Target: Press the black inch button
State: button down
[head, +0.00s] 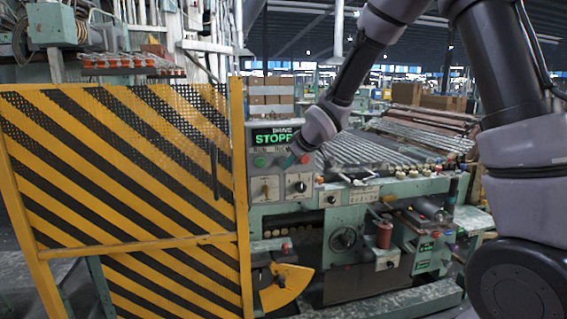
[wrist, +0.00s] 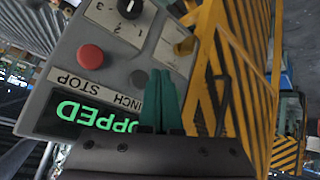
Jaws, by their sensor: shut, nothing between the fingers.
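My gripper (wrist: 165,78) has teal fingers that are shut and empty, in front of the panel. Whether they touch it I cannot tell. In the head view my gripper (head: 289,161) is at the panel between the green button (head: 260,161) and the red button (head: 305,159). The inch button is not clearly visible there.
The red stop button (wrist: 91,57) is beside the inch button in the wrist view. A lit green STOPPED display (head: 274,137) is above the buttons. Dials (head: 300,186) are below. A yellow-and-black striped gate (head: 120,170) stands close left of the panel.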

aim_at(283, 160)
jog(key=shift+w+a, duration=0.25)
jog(key=shift+w, duration=0.7)
dwell(1.4)
jog(key=shift+w+a, duration=0.15)
jog(key=shift+w, duration=0.25)
